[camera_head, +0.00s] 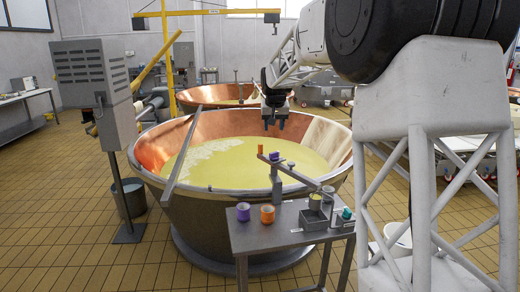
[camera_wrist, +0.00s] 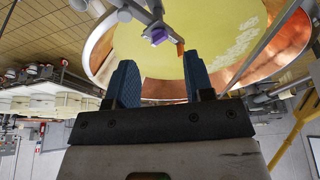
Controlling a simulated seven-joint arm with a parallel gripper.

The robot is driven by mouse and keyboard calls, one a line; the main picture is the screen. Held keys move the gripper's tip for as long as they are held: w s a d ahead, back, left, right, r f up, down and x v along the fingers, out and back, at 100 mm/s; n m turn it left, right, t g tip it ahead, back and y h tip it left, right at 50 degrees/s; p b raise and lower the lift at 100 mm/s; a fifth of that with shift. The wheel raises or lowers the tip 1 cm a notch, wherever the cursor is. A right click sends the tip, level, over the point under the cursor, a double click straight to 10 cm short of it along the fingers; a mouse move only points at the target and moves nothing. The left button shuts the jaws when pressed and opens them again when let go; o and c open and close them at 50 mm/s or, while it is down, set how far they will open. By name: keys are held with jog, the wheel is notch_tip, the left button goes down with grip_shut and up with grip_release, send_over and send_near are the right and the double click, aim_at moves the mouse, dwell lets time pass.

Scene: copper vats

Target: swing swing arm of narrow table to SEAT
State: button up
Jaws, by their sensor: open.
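The narrow table (camera_head: 262,240) stands at the front, before the big copper vat (camera_head: 190,215). A grey post (camera_head: 277,188) rises from it and carries the swing arm (camera_head: 299,177), a thin bar slanting from far left to near right. An orange piece (camera_head: 261,149) stands at the bar's far end, with a purple piece (camera_head: 273,156) beside it. My gripper (camera_head: 273,124) hangs open and empty over the vat, beyond and above that end. In the wrist view the open fingers (camera_wrist: 160,66) point toward the purple piece (camera_wrist: 157,36) and orange piece (camera_wrist: 180,46), apart from both. No SEAT label is readable.
A purple cup (camera_head: 243,212) and an orange cup (camera_head: 267,214) stand on the tabletop's left. A beam (camera_head: 184,158) crosses the vat rim. A grey cabinet (camera_head: 92,85) stands left.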

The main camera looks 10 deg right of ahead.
jog(key=w+f, duration=0.3)
jog(key=w, duration=0.4)
jog(key=w+f, duration=0.3)
jog(key=w, duration=0.5)
send_over(261, 145)
jog(key=s, duration=0.2)
notch_tip(261, 145, down, 8)
jog(key=shift+w+a+f+t, duration=0.1)
jog(key=shift+w+a+t, duration=0.15)
jog(key=shift+t, duration=0.15)
jog(key=shift+f, duration=0.15)
jog(key=shift+x, duration=3.8)
jog(key=shift+d, duration=0.1)
grip_shut()
